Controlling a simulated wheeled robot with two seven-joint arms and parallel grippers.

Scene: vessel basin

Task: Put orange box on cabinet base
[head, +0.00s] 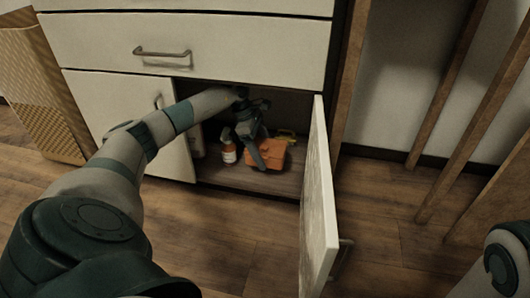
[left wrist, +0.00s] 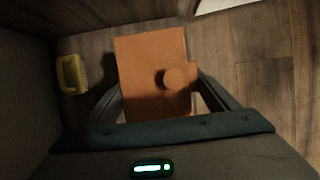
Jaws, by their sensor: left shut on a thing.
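The orange box (head: 270,155) is inside the open lower cabinet, at or just above the cabinet base (head: 225,174); I cannot tell whether it touches. My left gripper (head: 256,152) reaches in from the left and is shut on the orange box. In the left wrist view the box (left wrist: 150,65) lies between the two fingers (left wrist: 165,95), with a round knob on its face. The gripper hides part of the box in the head view. My right gripper is not in view; only a piece of my right arm shows at the lower right.
A spray bottle (head: 228,146) with an orange label stands left of the box. A yellow object (head: 286,134) lies behind it and shows in the left wrist view (left wrist: 72,74). The open right door (head: 319,205) juts forward; the left door (head: 130,115) appears shut. Drawers (head: 200,45) are above.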

